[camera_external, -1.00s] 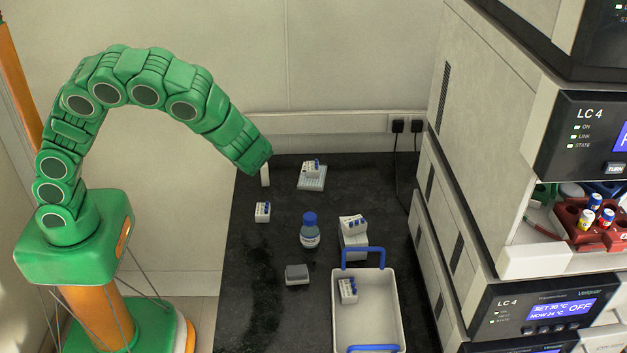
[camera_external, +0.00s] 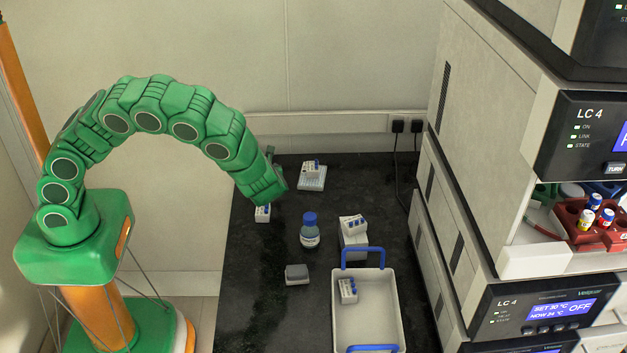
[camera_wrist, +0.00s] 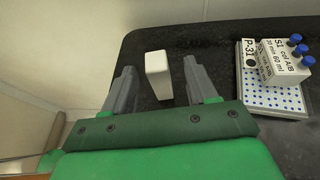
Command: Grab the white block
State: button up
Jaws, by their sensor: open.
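The white block (camera_wrist: 158,74) is a plain upright block on the dark counter near its edge, seen in the wrist view. My gripper (camera_wrist: 159,68) is open, with one grey finger on each side of the block in the picture. Gaps show between the block and both fingers, so it is not gripped. How far the fingertips are above or in front of it is hard to tell. In the external view my gripper (camera_external: 277,172) is over the back left of the counter, and the block is hidden behind it.
A well plate (camera_external: 312,184) carrying a blue-capped vial holder (camera_wrist: 285,62) stands right of the block. Another vial holder (camera_external: 263,214) is just below my gripper. A blue-capped bottle (camera_external: 310,232), grey box (camera_external: 297,274) and white basket (camera_external: 384,310) stand nearer the front.

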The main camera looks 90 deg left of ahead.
jog(key=shift+s+x, duration=0.2)
jog(key=shift+x, duration=2.45)
jog(key=c, duration=1)
jog(key=shift+r, duration=0.1)
